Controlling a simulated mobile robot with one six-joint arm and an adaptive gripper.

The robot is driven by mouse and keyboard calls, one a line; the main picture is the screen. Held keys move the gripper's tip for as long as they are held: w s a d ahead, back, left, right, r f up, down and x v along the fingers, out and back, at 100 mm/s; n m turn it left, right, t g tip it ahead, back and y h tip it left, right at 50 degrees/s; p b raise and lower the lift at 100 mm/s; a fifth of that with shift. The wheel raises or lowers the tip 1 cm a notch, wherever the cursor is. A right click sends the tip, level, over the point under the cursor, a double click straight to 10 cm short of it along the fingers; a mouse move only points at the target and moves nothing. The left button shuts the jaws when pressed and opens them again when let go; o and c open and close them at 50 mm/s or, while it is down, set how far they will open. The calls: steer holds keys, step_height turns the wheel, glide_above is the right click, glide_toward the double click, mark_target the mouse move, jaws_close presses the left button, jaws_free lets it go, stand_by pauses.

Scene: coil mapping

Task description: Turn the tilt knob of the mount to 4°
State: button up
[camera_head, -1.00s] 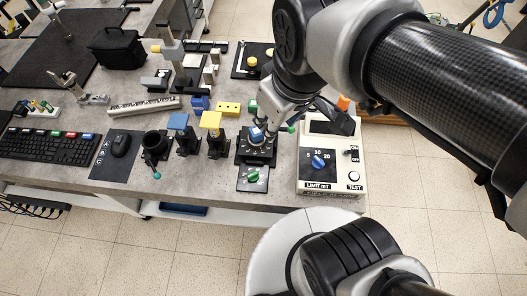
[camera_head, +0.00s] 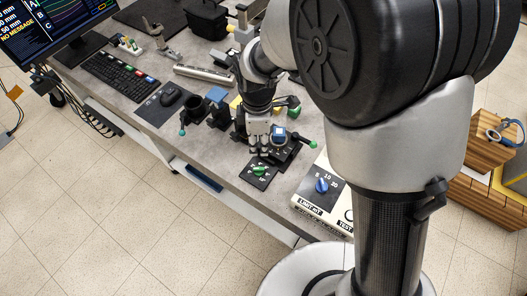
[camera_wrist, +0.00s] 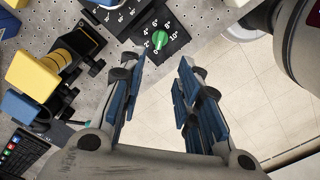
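The tilt knob (camera_head: 259,170) is a green knob on a black dial plate at the table's front edge. In the wrist view, the green knob (camera_wrist: 159,40) sits among white degree marks that include 2°, 4°, 6°, 8° and 10°. I cannot tell surely which mark it points at. The black mount (camera_head: 287,150) with a blue-topped part stands just behind the plate. My gripper (camera_wrist: 157,64) is open and empty, its blue-padded fingers apart. The knob appears beyond the fingertips, between their lines, with no contact visible. My gripper (camera_head: 259,146) is above the mount area in the head view.
A white meter box (camera_head: 325,200) with a blue knob stands right of the dial plate. A yellow-topped post (camera_wrist: 34,75) and a blue-topped post (camera_head: 217,94) stand to the left. Open floor lies in front of the table edge.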

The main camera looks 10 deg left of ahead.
mark_target(260, 168)
step_height(260, 168, down, 15)
steer(key=b, duration=0.4)
steer(key=shift+d, duration=0.1)
steer(key=shift+c, duration=0.2)
jaws_close()
